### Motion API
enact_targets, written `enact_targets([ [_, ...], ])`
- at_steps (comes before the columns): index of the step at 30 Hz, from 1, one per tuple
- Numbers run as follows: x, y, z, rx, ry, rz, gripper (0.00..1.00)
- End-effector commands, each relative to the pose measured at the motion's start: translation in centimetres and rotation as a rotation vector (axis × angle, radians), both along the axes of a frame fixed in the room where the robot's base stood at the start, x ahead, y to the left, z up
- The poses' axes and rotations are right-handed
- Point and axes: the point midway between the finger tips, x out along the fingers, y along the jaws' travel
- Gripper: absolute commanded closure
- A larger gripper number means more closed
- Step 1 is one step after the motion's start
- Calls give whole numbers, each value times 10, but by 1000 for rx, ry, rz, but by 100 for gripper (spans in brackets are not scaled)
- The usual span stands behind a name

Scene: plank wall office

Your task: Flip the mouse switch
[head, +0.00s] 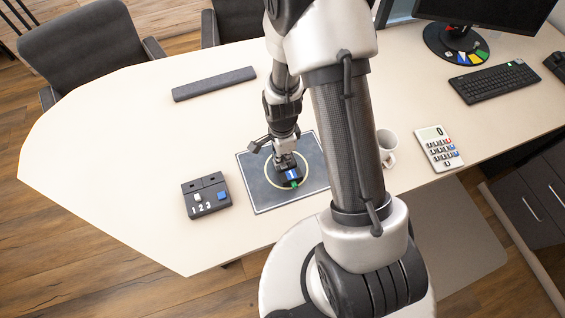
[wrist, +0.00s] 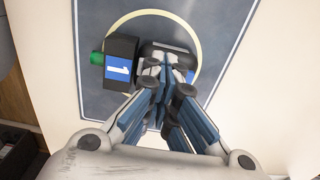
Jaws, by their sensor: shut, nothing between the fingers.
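In the head view this device (head: 292,176) is partly hidden by my gripper (head: 285,163). My gripper (wrist: 160,72) is shut, with its fingertips over or against a dark grey slotted part beside the label. I cannot tell whether they touch it. A bit of blue shows right of the fingertips. Which part is the mouse switch is not clear.
A grey bar (head: 213,84) is behind. A white mug (head: 387,146), calculator (head: 438,148), keyboard (head: 494,81) and monitor are to the right.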

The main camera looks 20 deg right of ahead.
Motion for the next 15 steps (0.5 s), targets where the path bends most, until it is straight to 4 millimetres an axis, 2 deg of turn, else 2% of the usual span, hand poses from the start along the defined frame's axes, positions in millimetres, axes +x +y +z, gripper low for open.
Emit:
enact_targets([
  [5,-1,0,3,0,4,0,100],
  [15,-1,0,30,0,3,0,100],
])
